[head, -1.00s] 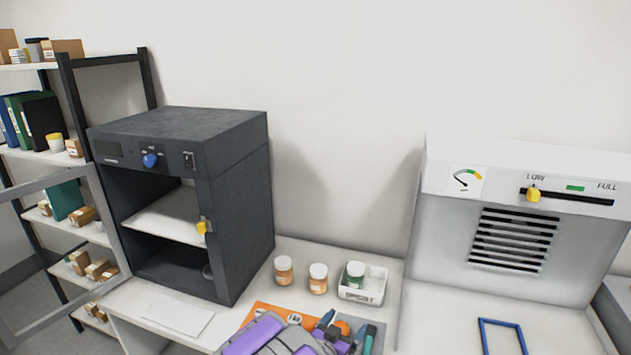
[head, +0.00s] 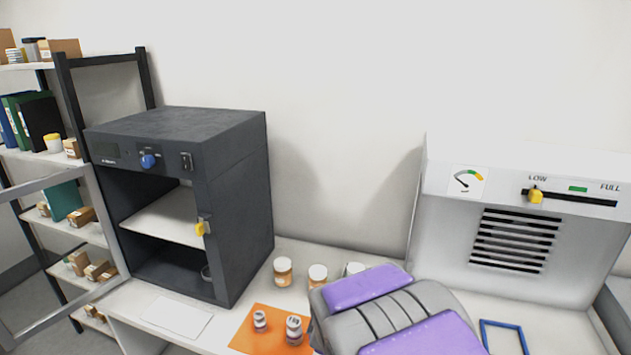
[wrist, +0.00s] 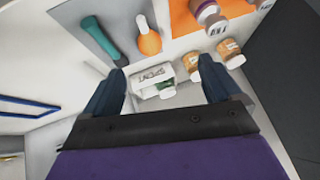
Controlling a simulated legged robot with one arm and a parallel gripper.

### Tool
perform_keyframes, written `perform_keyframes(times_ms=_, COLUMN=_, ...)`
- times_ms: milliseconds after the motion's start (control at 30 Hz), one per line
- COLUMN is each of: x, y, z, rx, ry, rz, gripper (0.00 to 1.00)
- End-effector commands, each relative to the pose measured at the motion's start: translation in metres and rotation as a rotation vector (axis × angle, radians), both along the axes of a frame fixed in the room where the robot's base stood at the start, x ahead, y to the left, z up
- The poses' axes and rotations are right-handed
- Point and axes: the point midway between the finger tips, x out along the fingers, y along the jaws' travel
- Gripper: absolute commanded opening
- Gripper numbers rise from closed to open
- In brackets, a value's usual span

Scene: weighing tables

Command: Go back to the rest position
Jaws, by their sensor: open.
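My gripper (wrist: 162,82) is open in the wrist view, with its two dark fingers wide apart and nothing held between them. A white labelled bin (wrist: 150,78) shows beyond the gap between the fingers, apart from them. In the head view my purple and grey arm covers the front middle of the bench, and my fingertips are hidden there.
A dark oven-like cabinet (head: 240,165) stands left with its door open. Two small bottles stand on an orange mat (head: 262,315). Amber jars (head: 283,272) stand behind it. A teal tool (wrist: 100,38) and an orange bulb (wrist: 149,40) lie nearby. A white vented unit (head: 430,220) stands right.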

Motion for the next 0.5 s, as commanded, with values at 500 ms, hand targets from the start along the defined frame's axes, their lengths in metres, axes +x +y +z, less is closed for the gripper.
perform_keyframes(times_ms=500, x=-0.211, y=-0.043, z=0.077, rx=0.012, ry=0.472, rz=0.312, gripper=0.91)
